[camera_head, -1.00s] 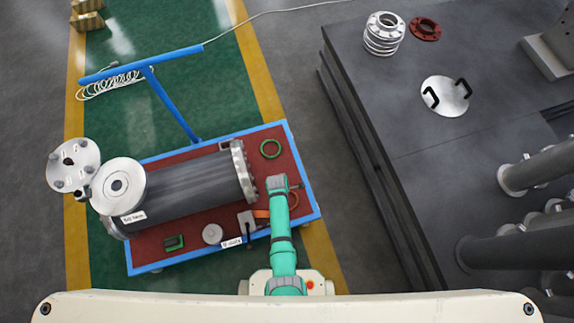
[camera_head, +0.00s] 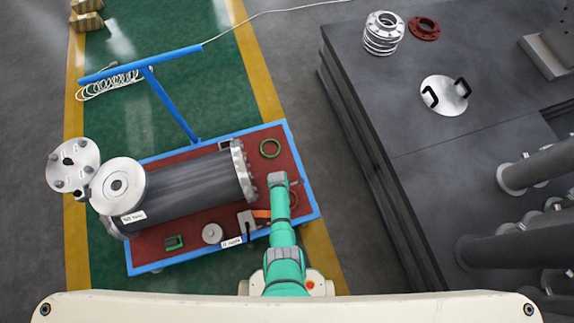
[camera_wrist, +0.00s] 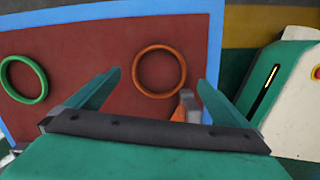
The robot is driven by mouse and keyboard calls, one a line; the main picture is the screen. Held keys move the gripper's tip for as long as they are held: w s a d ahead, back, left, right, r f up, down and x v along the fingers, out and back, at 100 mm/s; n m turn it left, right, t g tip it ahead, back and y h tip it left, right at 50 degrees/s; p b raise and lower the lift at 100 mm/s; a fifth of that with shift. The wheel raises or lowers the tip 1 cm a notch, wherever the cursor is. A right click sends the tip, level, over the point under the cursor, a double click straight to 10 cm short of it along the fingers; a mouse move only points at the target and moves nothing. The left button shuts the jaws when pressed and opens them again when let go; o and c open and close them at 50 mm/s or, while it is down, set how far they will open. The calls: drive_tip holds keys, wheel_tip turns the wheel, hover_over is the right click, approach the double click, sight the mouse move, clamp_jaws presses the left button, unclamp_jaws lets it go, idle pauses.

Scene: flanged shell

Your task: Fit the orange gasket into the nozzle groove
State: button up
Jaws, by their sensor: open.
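The orange gasket (camera_wrist: 135,72) is a thin ring lying flat on the red cart top in the wrist view. In the head view, the orange gasket (camera_head: 296,199) shows partly, right of my arm, which hides the rest. My gripper (camera_wrist: 158,80) is open and empty, its two fingers apart on either side of the gasket's near part in the picture. The height gap cannot be told. In the head view, my gripper (camera_head: 278,180) is over the cart's right part. The nozzle (camera_head: 117,185), with a round pale flange face, stands on the grey shell's left end.
The grey shell (camera_head: 185,187) lies on the blue-edged cart (camera_head: 303,160). A green ring (camera_head: 270,148) lies behind the gripper. An orange-handled item (camera_head: 262,214), a round disc (camera_head: 212,233) and a green block (camera_head: 174,242) lie near the front edge.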

wheel_tip(320, 180, down, 2)
drive_tip(key=shift+a+f, duration=0.15)
drive_tip(key=shift+f, duration=1.15)
drive_tip(key=shift+c, duration=0.3)
drive_tip(key=c, duration=1.1)
drive_tip(key=shift+c, duration=0.2)
drive_tip(key=shift+w+r, duration=0.1)
drive_tip(key=shift+r, duration=0.15)
